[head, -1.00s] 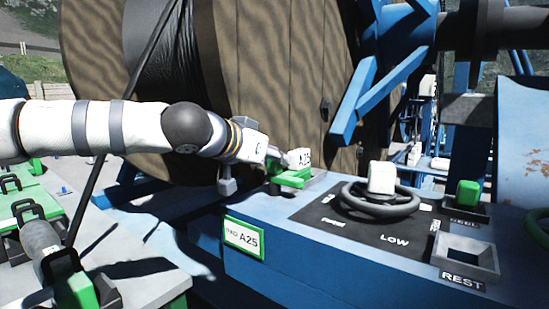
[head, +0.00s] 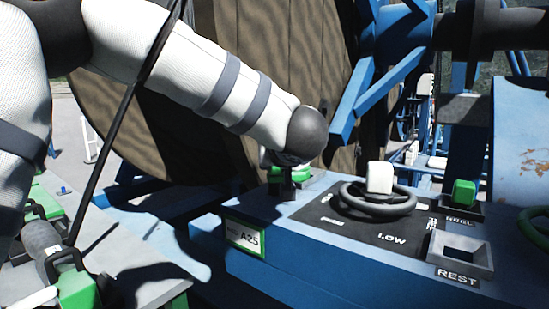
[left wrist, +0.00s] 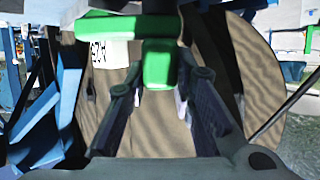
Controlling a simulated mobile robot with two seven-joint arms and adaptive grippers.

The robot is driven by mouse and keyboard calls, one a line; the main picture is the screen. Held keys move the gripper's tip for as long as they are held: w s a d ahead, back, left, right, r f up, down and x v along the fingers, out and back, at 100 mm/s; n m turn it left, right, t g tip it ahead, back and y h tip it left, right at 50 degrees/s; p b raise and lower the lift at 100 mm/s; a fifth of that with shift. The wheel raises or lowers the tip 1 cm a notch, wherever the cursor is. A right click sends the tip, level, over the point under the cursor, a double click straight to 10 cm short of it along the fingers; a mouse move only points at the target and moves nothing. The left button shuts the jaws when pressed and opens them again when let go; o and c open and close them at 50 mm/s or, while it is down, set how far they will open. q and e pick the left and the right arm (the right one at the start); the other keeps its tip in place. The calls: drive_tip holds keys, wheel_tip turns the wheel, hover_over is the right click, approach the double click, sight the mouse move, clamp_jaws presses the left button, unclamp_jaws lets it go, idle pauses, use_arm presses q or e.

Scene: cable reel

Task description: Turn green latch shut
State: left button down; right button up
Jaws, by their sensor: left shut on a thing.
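The green latch (head: 274,178) sits on the blue console at the foot of the wooden reel, mostly hidden behind my left gripper (head: 288,186) in the head view. In the left wrist view the latch (left wrist: 159,62) shows as a green block between the two dark fingers of my left gripper (left wrist: 160,82), with a green bar across the top left. The left gripper is shut on the latch from above. A white A25 tag (left wrist: 110,53) hangs beside the latch. My right gripper is in neither view.
The blue console bears a dark wheel with a white knob (head: 380,178) at LOW, a green block (head: 464,191) and an empty socket marked REST (head: 463,251). A green-framed A25 plate (head: 244,237) is on its side. The large wooden reel (head: 180,140) stands behind.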

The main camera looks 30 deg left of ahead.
use_arm(q)
drive_tip(key=n+g+y, duration=0.2)
drive_tip(key=shift+w+f+n, duration=0.1)
drive_tip(key=shift+f+n, duration=0.05)
drive_tip(key=shift+n, duration=0.25)
drive_tip(key=shift+f+n+g+y, duration=0.15)
drive_tip(key=shift+n+g+y, duration=0.35)
drive_tip(key=shift+n+g, duration=0.5)
drive_tip(key=n+g+y+b, duration=0.1)
drive_tip(key=n+g, duration=0.1)
drive_tip(key=g, duration=0.1)
drive_tip(key=shift+f+n+b, duration=0.1)
drive_tip(key=shift+n+b, duration=0.2)
drive_tip(key=shift+b, duration=0.05)
drive_tip(key=shift+r+n+g+b, duration=0.2)
drive_tip(key=shift+n+g+b, duration=0.2)
drive_tip(key=shift+n+g, duration=0.55)
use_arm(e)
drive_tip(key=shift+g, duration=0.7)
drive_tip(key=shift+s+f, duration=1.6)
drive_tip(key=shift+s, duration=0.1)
use_arm(q)
drive_tip(key=shift+g, duration=0.25)
drive_tip(key=c, duration=1.4)
unclamp_jaws()
drive_tip(key=shift+r, duration=0.1)
drive_tip(key=shift+o, duration=0.2)
